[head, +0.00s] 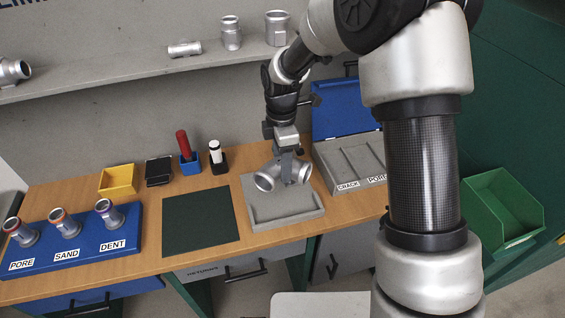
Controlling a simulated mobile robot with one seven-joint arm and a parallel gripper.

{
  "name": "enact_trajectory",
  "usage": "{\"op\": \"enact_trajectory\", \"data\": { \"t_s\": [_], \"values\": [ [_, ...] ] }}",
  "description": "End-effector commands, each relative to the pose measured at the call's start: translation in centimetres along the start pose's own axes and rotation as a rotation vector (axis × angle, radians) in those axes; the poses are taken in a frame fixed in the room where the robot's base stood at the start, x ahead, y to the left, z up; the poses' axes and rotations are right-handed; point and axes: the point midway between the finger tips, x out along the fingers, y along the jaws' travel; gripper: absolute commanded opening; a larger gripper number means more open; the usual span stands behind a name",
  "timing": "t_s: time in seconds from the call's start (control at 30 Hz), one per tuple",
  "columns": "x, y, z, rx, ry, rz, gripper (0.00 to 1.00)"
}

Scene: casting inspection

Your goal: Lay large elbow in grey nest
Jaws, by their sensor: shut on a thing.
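The large elbow (268,179) is a silver-grey metal pipe bend with wide open ends. My gripper (287,170) points down and is shut on the elbow. The elbow is over the left rear part of the grey nest (290,220), a shallow grey tray with a raised rim on the wooden bench. I cannot tell whether the elbow touches the nest floor or hangs just above it. The gripper and elbow hide the back part of the nest.
A dark green mat (200,222) lies left of the nest. A blue case (345,125) with grey compartments stands right. A blue rack (75,240) holds labelled samples. A yellow bin (118,180), a black box (158,170) and marker holders stand behind. A shelf (130,72) carries several castings.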

Motion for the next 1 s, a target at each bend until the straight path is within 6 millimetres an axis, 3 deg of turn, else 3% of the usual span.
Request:
{"op": "enact_trajectory", "data": {
  "t_s": [0.57, 1.0],
  "values": [
    [-0.3, 0.1, 0.0, -0.009, 0.0, 0.002, 0.0],
    [3.0, 0.1, 0.0, -0.009, 0.001, 0.002, 0.0]
  ]
}}
